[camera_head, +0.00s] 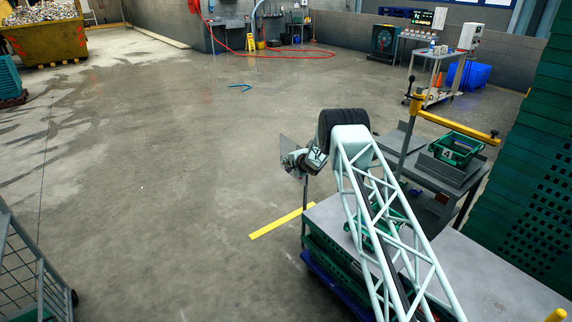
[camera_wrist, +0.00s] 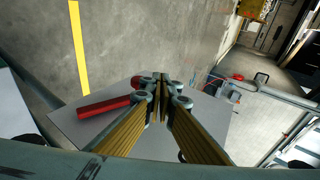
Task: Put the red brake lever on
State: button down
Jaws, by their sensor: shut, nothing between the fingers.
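The red brake lever (camera_wrist: 104,106) shows in the wrist view as a red bar on a grey surface (camera_wrist: 72,128), left of my fingers. A red rounded part (camera_wrist: 137,82) shows at its right end, partly hidden by my finger; I cannot tell how the two join. My gripper (camera_wrist: 162,82) is shut and empty, its fingertips just right of the bar. I cannot tell its height above the surface. In the camera_head view my gripper (camera_head: 303,160) hangs left of my arm, and the lever cannot be made out there.
A red knob (camera_wrist: 238,77) shows right of my fingers. A grey bench (camera_head: 480,275) stands over green crates (camera_head: 340,262) at the lower right. Beyond it are a yellow bar on a post (camera_head: 455,126) and a green bin (camera_head: 457,148). The floor to the left is open.

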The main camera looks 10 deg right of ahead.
jog(key=s+r+p, duration=0.1)
jog(key=s+r, duration=0.2)
jog(key=r, duration=1)
jog(key=shift+s+a+p, duration=0.2)
jog(key=shift+a+p, duration=0.15)
jog(key=shift+a, duration=0.1)
jog(key=shift+r, duration=0.15)
